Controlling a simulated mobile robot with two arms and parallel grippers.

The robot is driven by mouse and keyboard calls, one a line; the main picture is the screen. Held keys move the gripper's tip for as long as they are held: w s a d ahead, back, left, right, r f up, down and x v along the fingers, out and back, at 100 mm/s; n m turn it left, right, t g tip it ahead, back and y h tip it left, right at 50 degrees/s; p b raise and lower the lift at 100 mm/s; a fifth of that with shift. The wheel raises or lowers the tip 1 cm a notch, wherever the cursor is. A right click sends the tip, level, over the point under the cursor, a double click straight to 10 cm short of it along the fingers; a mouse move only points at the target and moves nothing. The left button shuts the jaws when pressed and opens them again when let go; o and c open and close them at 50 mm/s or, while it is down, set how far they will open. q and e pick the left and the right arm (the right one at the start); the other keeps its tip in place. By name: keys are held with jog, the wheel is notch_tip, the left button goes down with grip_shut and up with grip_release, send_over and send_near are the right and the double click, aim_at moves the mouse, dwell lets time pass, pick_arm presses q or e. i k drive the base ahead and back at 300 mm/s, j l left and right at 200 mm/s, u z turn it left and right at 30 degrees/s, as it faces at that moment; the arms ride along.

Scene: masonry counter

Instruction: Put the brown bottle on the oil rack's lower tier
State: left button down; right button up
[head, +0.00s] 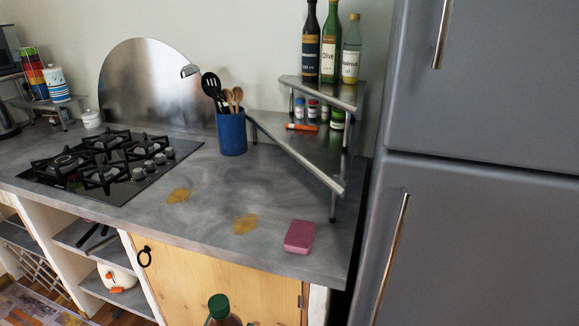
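A bottle with a green cap and a brown body (221,311) shows at the bottom edge, in front of the wooden cabinet door; its lower part is cut off, and what holds or supports it is out of view. The metal corner oil rack stands at the counter's right end. Its lower tier (318,160) has a bare front part, with small jars and an orange tube at the back. Its upper tier (340,94) bears a dark bottle (311,45), a green bottle (330,45) and a pale yellow-green bottle (351,55). Neither of my grippers is in view.
A blue utensil crock (231,134) stands left of the rack. A pink sponge (299,237) lies near the counter's front edge, with two yellowish stains (245,224) to its left. A gas hob (105,165) is at left; a grey fridge (480,220) stands close at right.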

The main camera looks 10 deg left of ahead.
aim_at(316, 151)
jog(key=k+z, duration=0.35)
jog(key=k+l+z, duration=0.15)
jog(key=z, duration=0.15)
jog(key=j+z, duration=0.25)
jog(key=j, duration=0.25)
jog(key=j+z, duration=0.3)
jog(key=j, duration=0.25)
